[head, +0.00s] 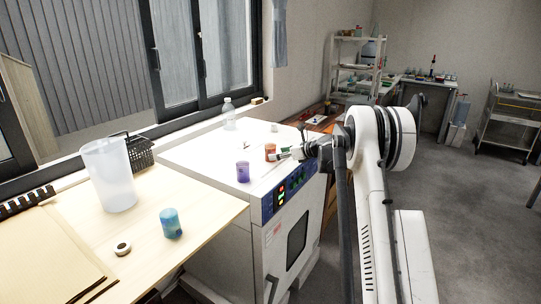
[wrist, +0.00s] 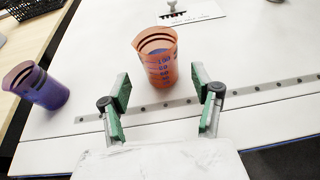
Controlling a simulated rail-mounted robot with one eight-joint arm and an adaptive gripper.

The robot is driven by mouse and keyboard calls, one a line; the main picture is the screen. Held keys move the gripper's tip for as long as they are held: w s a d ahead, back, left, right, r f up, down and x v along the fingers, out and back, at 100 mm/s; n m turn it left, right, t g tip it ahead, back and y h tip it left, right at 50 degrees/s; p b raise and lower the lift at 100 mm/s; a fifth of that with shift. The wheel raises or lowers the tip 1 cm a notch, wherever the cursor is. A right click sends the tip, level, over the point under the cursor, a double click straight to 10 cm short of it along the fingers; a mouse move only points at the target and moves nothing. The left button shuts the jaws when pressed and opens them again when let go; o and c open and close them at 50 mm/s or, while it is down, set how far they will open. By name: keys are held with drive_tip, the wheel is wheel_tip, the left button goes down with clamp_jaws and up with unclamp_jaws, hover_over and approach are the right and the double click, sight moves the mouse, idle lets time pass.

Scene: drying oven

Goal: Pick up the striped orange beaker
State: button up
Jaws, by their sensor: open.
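The striped orange beaker (wrist: 158,60) stands upright on the white oven top in the wrist view, with dark bands inside its rim and blue markings on its side. In the head view the orange beaker (head: 270,152) is small, near the oven's front edge. My gripper (wrist: 162,92) is open, its two green-padded fingers apart, with the beaker just beyond and roughly centred between them. No contact shows. In the head view my gripper (head: 284,153) is just right of the beaker.
A purple beaker (wrist: 38,86) stands left of the orange one, also in the head view (head: 243,171). A clear bottle (head: 229,113) stands at the back of the oven top. A teal beaker (head: 171,223) and white container (head: 109,174) are on the wooden table.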

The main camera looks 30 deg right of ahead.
sight(275, 152)
drive_tip(key=x, duration=0.5)
drive_tip(key=shift+w+r, duration=0.15)
drive_tip(key=shift+r, duration=0.05)
drive_tip(key=c, duration=1.3)
drive_tip(key=shift+r, duration=0.2)
